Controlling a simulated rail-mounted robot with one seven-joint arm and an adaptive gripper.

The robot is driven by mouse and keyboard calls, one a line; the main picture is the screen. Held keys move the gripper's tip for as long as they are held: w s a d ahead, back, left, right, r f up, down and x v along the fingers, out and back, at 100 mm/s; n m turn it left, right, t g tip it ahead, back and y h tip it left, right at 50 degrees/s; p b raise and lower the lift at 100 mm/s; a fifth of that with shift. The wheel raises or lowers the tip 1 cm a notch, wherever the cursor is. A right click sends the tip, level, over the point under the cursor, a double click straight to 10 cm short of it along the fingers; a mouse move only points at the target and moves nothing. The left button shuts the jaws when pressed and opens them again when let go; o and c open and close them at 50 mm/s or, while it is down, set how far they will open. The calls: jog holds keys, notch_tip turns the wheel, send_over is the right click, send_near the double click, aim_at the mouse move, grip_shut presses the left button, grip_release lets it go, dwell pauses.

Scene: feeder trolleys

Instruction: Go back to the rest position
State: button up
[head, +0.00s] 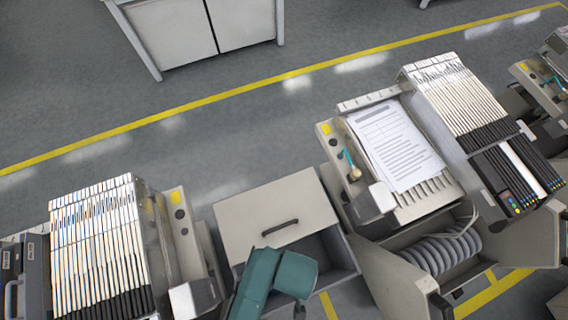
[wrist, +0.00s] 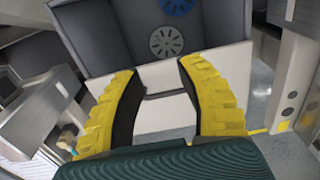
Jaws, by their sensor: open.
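My gripper (wrist: 158,70) shows in the wrist view, with its two yellow ribbed fingers spread apart and nothing held between them. A bar handle (wrist: 165,93) on a pale panel shows between the fingers; I cannot tell how far beyond them it is. In the head view, my teal arm is at the bottom centre, and the gripper's fingers cannot be made out there.
An open grey drawer (head: 340,265) is beside my arm, with a handled pale panel (head: 262,206). In the wrist view it holds a blue reel (wrist: 177,5) and a grey reel (wrist: 166,42). Feeder racks (head: 100,240) (head: 470,105) flank it; papers (head: 395,145) lie right.

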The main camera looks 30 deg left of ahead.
dwell(0.4)
jog(key=w+d+r+m+t, duration=0.1)
jog(key=w+r+t, duration=0.4)
jog(key=w+r, duration=0.75)
jog(key=w+d+r+m+t, duration=0.25)
jog(key=w+r, duration=0.25)
jog(key=r, duration=0.3)
jog(key=w+d+r+m+t, duration=0.1)
jog(key=w+r+t, duration=0.4)
jog(key=r, duration=0.4)
jog(key=s+d+r+m+t+p, duration=0.1)
jog(key=r+m+t+p, duration=0.2)
jog(key=r+p, duration=1.2)
jog(key=s+d+r+m+t+p, duration=0.1)
jog(key=r+m+t+p, duration=0.3)
jog(key=r+p, duration=1.1)
notch_tip(320, 180, up, 26)
jog(key=s+t, duration=0.1)
jog(key=t, duration=0.1)
jog(key=shift+s+t, duration=0.15)
jog(key=shift+t, duration=0.2)
jog(key=shift+h, duration=0.4)
